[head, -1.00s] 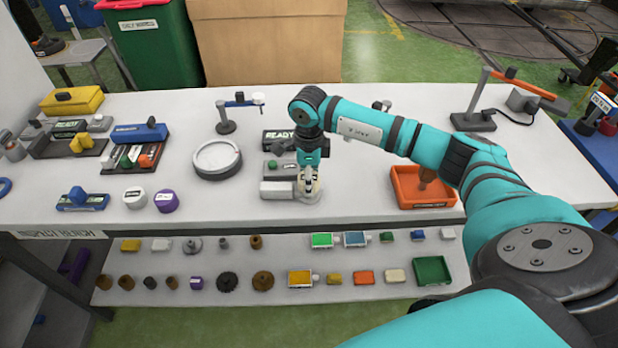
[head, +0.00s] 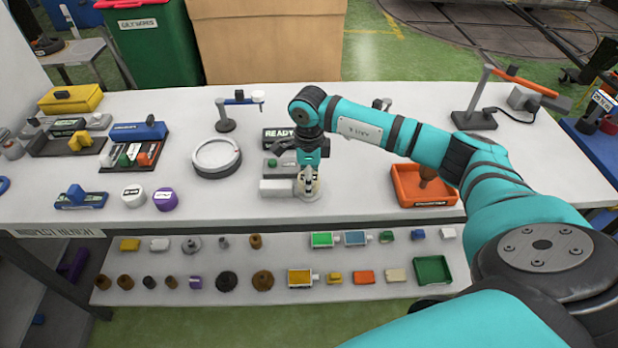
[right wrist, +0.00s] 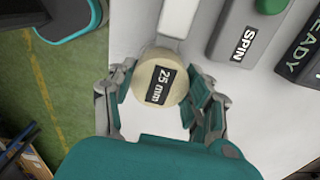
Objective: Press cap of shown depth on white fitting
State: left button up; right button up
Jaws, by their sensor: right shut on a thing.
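My right gripper (head: 309,186) is over the bench near its front edge, pointing down. In the right wrist view the right gripper (right wrist: 160,112) is shut on a cream round cap (right wrist: 146,77), which carries a dark label reading "25 mm". The cap sits between the fingers, at the end of a light grey block (head: 277,188). What lies under the cap is hidden, so I cannot tell whether it touches a fitting. A white round piece (head: 132,197) and a purple round piece (head: 166,199) stand on the left of the bench. My left gripper is not in view.
A "READY" display (head: 280,138) and a "SPIN" box with a green button (right wrist: 240,30) stand close behind the gripper. An orange tray (head: 425,200) is to the right, a round dial (head: 216,158) to the left. The lower shelf (head: 220,300) holds many small parts.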

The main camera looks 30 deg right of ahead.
jog(key=shift+f, duration=0.2)
dwell(0.6)
jog(key=o, duration=0.9)
jog(key=shift+r, duration=0.1)
notch_tip(320, 180, up, 12)
jog(key=shift+f, duration=0.1)
